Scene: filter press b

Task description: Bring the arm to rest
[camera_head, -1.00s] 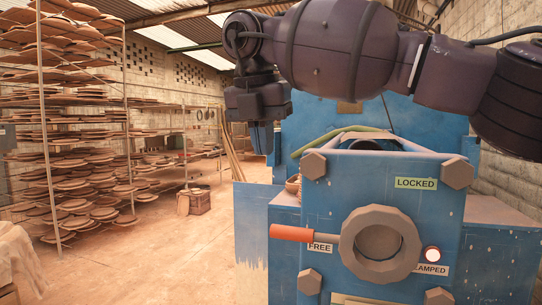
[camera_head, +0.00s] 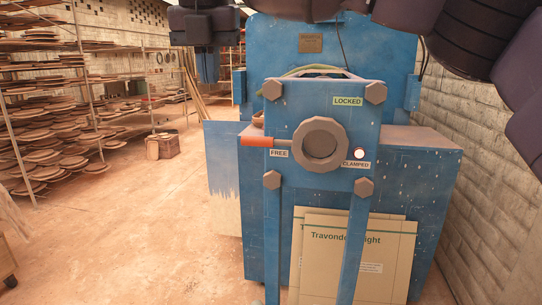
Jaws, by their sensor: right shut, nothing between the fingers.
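My right arm crosses the top of the head view from the right, mostly cut off by the upper edge. My right gripper (camera_head: 207,66) hangs at the upper left of the machine, pointing down. It is shut and empty, apart from the lever. The blue filter press (camera_head: 420,165) stands ahead. Its grey ring hub (camera_head: 320,144) carries a lever with an orange grip (camera_head: 257,141), which points left beside the FREE label (camera_head: 279,153). The LOCKED label (camera_head: 347,101) is at upper right, and a pale round lamp (camera_head: 360,153) sits above the CLAMPED label (camera_head: 356,165). My left gripper is out of view.
Flat cardboard boxes (camera_head: 342,250) lean against the press's lower front. Racks (camera_head: 45,130) of stacked brown discs line the left, with a wooden crate (camera_head: 163,145) beyond. A brick wall (camera_head: 490,160) bounds the right.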

